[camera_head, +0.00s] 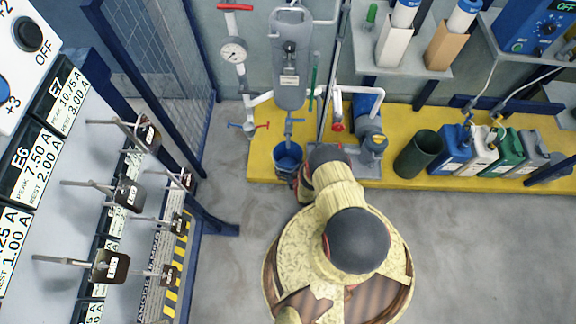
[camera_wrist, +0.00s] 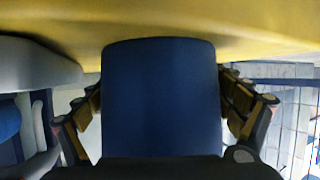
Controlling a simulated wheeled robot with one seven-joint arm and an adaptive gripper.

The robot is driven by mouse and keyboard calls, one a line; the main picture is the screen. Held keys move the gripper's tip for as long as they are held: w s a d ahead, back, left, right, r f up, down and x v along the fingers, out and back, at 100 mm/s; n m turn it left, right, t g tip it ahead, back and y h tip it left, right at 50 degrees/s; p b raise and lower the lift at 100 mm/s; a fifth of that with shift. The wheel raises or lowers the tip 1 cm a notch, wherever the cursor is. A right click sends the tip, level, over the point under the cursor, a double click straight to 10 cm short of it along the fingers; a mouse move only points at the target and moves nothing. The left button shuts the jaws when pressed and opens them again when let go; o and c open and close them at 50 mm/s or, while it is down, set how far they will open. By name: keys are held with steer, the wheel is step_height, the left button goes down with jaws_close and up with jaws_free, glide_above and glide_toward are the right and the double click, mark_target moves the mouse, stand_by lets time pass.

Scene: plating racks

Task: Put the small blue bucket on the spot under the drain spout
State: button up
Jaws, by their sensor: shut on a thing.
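The small blue bucket (camera_head: 288,157) is at the front edge of the yellow platform, below the drain spout (camera_head: 289,129) in the head view. It looks upright with its open top up. In the wrist view the bucket's blue wall (camera_wrist: 160,95) fills the middle, between the two fingers. My gripper (camera_head: 294,176) is at the bucket's near side and shut on it; in the wrist view the fingers (camera_wrist: 165,112) lie along both its sides. The spot under the spout is hidden by the bucket. Whether the bucket's base touches the platform cannot be told.
The yellow platform (camera_head: 430,178) carries a pump with a blue motor (camera_head: 368,120) right of the bucket, a dark green bin (camera_head: 418,155) and several jugs (camera_head: 452,150). A blue mesh fence (camera_head: 160,70) and a panel with hanging levers stand at left. Grey floor (camera_head: 480,240) is clear at right.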

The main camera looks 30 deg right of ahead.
steer(key=o, duration=1)
steer(key=shift+r, duration=0.1)
steer(key=p+v, duration=0.4)
steer(key=v, duration=0.8)
steer(key=shift+r+p, duration=0.1)
steer(key=shift+p, duration=0.2)
